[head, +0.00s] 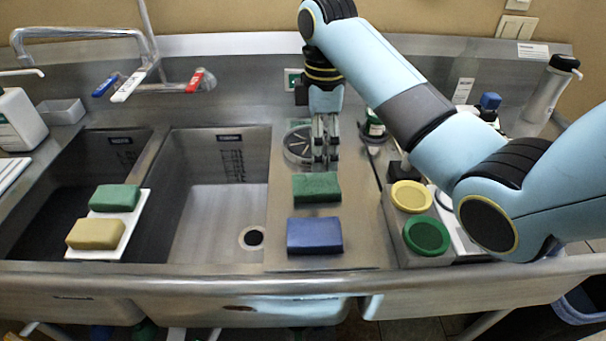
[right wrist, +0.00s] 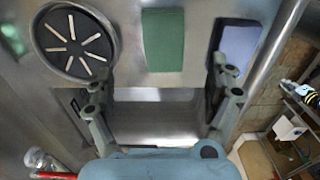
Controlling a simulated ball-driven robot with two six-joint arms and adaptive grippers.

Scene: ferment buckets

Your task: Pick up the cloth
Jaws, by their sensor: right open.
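No open, spread cloth is plain to see. Two folded, cloth-like or sponge-like blocks lie on the steel counter strip: a green one (head: 316,187) and, nearer the front edge, a blue one (head: 314,235). My right gripper (head: 326,158) points down just behind the green block. Its jaws are open and empty. In the right wrist view the gripper (right wrist: 160,88) has its fingers spread, with the green block (right wrist: 163,40) beyond and between them. The blue block (right wrist: 229,50) is partly hidden by the right-hand finger. My left gripper is out of view.
A round slotted strainer (head: 297,144) lies beside my right gripper. Another green block (head: 115,198) and a yellow block (head: 95,234) sit on a white tray (head: 139,208) over the left sink. A holder with yellow (head: 411,196) and green (head: 426,236) round lids stands right.

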